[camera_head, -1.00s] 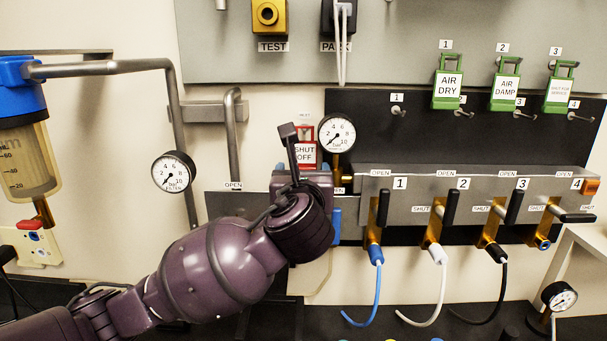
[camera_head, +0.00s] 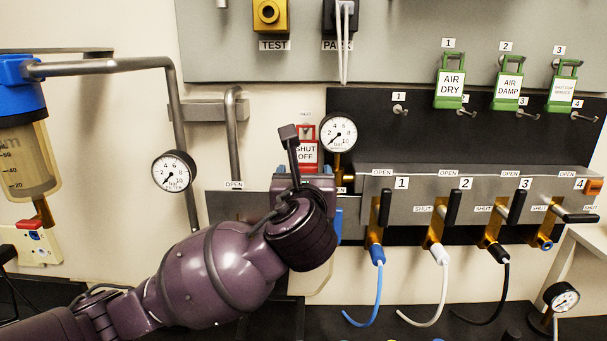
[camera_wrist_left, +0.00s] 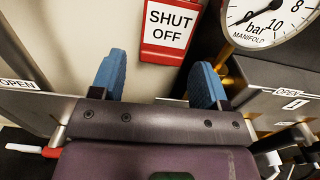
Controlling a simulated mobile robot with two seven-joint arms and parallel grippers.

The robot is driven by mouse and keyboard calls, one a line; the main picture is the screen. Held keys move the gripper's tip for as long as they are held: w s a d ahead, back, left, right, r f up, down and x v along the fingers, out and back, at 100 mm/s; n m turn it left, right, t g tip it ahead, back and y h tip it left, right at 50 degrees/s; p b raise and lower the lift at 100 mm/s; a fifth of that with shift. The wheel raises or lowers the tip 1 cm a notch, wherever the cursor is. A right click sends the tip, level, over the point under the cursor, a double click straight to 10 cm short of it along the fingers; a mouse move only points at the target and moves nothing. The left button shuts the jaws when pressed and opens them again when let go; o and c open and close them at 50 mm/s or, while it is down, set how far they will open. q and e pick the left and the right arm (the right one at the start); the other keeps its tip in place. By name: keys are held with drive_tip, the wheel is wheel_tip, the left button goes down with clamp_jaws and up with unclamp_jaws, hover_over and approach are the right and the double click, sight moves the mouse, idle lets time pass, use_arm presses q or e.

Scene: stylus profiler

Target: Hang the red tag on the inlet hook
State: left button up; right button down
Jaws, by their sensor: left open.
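The red tag (camera_head: 307,152), with a white SHUT OFF face, hangs against the wall just below a small label, left of the round manifold gauge. In the left wrist view the lower part of the tag (camera_wrist_left: 172,28) shows beyond the fingertips. The hook and the tag's top are not clear in the head view and lie outside the wrist view. My left gripper (camera_head: 305,169) is just below the tag. Its two blue fingers (camera_wrist_left: 158,80) are apart with nothing between them, and the tag is clear of them. My right gripper is not in view.
The manifold gauge (camera_head: 338,134) stands close right of the tag. A grey manifold (camera_head: 420,190) with several valve handles is further right. A bent pipe (camera_head: 232,135) rises at left, near the filter gauge (camera_head: 174,171).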

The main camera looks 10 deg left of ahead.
use_arm(q)
drive_tip(key=v, duration=0.2)
drive_tip(key=shift+s+d, duration=0.3)
drive_tip(key=v, duration=0.4)
drive_tip(key=shift+a, duration=0.2)
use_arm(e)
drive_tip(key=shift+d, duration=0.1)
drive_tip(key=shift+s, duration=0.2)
